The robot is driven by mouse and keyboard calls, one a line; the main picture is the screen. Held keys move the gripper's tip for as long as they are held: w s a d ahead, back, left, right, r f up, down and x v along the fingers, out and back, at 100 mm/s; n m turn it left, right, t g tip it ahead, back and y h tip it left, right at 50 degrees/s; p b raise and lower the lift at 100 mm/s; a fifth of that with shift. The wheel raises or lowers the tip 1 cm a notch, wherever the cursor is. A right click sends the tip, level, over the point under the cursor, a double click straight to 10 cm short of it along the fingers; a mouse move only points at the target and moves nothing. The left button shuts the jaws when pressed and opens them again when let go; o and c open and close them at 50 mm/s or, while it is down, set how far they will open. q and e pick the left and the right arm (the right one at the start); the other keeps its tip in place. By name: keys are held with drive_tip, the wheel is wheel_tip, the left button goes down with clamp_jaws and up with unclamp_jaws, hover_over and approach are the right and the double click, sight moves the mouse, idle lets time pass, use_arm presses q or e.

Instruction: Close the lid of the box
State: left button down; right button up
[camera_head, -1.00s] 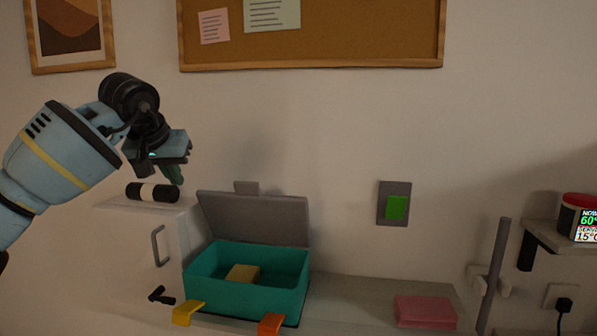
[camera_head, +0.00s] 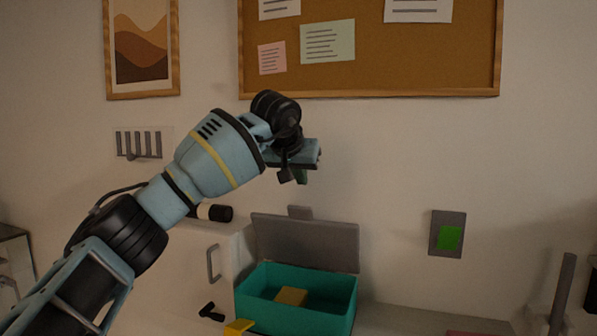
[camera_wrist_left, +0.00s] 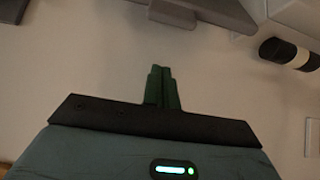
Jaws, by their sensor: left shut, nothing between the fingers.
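The teal box (camera_head: 318,315) stands on the counter in the head view, with a yellow block (camera_head: 291,296) inside. Its grey lid (camera_head: 305,241) is open, standing up at the back and leaning towards the wall. An orange-yellow latch (camera_head: 239,327) shows at the box's front left. My left gripper (camera_head: 301,178) is above the lid, clear of it and near the wall. In the left wrist view its green fingers (camera_wrist_left: 161,88) are together with nothing between them. The grey lid's edge (camera_wrist_left: 200,12) appears at the top there. My right gripper is not in view.
A white cabinet with a handle (camera_head: 213,263) stands left of the box; a black and white cylinder (camera_head: 214,212) lies on top. A grey wall plate with a green switch (camera_head: 449,238) is right of the lid. A corkboard (camera_head: 410,55) hangs above.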

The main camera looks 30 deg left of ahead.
sight(301, 207)
use_arm(q)
drive_tip(key=x, duration=0.4)
drive_tip(key=shift+s+f, duration=0.15)
drive_tip(key=shift+f, duration=0.45)
drive_tip(key=shift+s+d+f+p, duration=0.15)
drive_tip(key=shift+s+f+p, duration=0.05)
drive_tip(key=shift+s+p, duration=0.4)
drive_tip(key=shift+s+d+f, duration=0.15)
drive_tip(key=shift+s+f, duration=0.15)
drive_tip(key=shift+s, duration=0.2)
drive_tip(key=shift+s+f, duration=0.1)
drive_tip(key=shift+f, duration=0.15)
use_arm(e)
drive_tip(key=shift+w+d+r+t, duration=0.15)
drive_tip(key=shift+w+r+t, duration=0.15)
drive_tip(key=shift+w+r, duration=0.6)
use_arm(q)
drive_tip(key=shift+f, duration=0.1)
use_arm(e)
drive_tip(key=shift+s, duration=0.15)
